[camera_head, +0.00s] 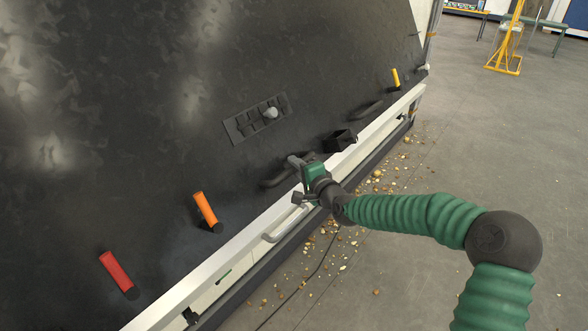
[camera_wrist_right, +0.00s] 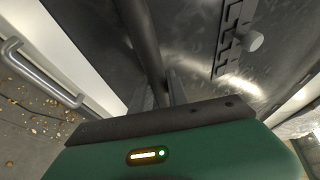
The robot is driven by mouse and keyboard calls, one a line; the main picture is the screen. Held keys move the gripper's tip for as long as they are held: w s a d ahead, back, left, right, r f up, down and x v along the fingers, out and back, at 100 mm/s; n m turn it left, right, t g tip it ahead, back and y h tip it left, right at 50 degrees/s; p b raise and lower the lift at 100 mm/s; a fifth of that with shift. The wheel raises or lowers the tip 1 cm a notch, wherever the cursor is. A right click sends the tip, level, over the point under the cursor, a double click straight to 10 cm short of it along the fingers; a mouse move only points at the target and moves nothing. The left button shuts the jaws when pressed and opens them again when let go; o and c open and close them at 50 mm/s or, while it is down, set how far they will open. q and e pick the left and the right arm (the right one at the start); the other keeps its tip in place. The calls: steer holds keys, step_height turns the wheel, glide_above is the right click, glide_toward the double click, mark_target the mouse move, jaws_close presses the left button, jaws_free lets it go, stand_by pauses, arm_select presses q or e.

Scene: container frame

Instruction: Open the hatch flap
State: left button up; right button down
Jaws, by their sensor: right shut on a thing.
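A large dark panel (camera_head: 130,110), which I take to be the hatch flap, fills the left and middle of the head view. A dark bar handle (camera_head: 275,180) is fixed near its lower edge. My right gripper (camera_head: 298,177) is at this handle with its jaws shut on it. In the right wrist view the dark bar (camera_wrist_right: 140,35) runs down between the fingers; its gripped part is partly hidden by the gripper body. My left gripper is not in view.
An orange lever (camera_head: 206,209), a red lever (camera_head: 117,272) and a yellow lever (camera_head: 395,78) stick out of the panel. A slotted plate with a knob (camera_head: 270,112) is above the handle. A pale handle (camera_head: 285,228) sits below the white rail (camera_head: 230,255). Debris lies on the floor.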

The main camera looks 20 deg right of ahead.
steer(key=shift+w+a+f, duration=0.2)
steer(key=shift+w+f, duration=0.15)
steer(key=c, duration=1.3)
jaws_free()
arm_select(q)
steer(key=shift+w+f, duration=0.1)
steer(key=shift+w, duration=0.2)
arm_select(e)
steer(key=shift+s+d, duration=0.1)
steer(key=shift+d, duration=0.05)
steer(key=shift+d, duration=0.1)
steer(key=shift+s+d+b, duration=0.2)
steer(key=shift+s+b, duration=0.2)
steer(key=shift+s, duration=0.1)
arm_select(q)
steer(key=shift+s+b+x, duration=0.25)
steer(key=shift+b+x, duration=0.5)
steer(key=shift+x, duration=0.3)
arm_select(e)
steer(key=v, duration=1.5)
steer(key=shift+s+r, duration=0.25)
steer(key=shift+s, duration=0.05)
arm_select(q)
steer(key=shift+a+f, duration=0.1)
